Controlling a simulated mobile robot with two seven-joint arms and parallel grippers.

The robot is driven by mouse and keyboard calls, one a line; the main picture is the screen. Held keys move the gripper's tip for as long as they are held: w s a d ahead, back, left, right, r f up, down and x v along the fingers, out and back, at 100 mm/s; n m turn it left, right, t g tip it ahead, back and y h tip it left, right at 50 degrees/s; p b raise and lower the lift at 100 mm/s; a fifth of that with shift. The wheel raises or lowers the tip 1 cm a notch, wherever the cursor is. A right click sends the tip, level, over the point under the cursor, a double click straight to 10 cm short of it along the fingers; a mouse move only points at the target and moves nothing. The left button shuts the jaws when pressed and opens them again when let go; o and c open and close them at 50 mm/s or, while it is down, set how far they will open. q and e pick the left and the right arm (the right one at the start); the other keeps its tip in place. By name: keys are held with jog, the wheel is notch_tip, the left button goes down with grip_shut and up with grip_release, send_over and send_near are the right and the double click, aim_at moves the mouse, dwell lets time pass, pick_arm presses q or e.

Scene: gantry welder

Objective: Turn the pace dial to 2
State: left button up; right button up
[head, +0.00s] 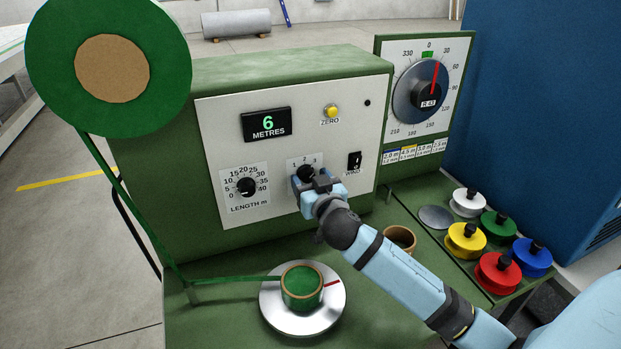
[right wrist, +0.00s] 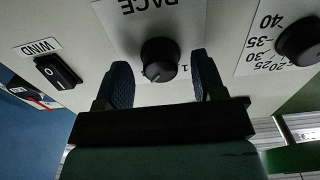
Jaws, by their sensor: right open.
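The pace dial (head: 306,172) is a small black knob on the white front panel, below the figures 1, 2 and 3. My right gripper (head: 318,186) is in front of it and partly covers it. In the right wrist view, which is upside down, the dial (right wrist: 160,58) sits between the two open fingers of the right gripper (right wrist: 162,66), with a gap on each side. A small pale mark shows near the knob's lower edge there. Only the figure 1 is readable beside it; I cannot tell the exact setting. My left gripper is not in view.
The length dial (head: 246,187) is left of the pace dial, and the wind switch (head: 354,161) is to its right. The display (head: 266,124) reads 6 metres. Coloured spools (head: 466,240) stand at right.

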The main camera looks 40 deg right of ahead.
jog(key=c, duration=0.9)
jog(key=shift+n, duration=0.5)
jog(key=n+p, duration=0.2)
jog(key=n, duration=0.2)
jog(key=shift+r+n, duration=0.1)
jog(key=shift+n, duration=0.2)
jog(key=shift+n+p, duration=0.7)
jog(key=shift+n, duration=0.9)
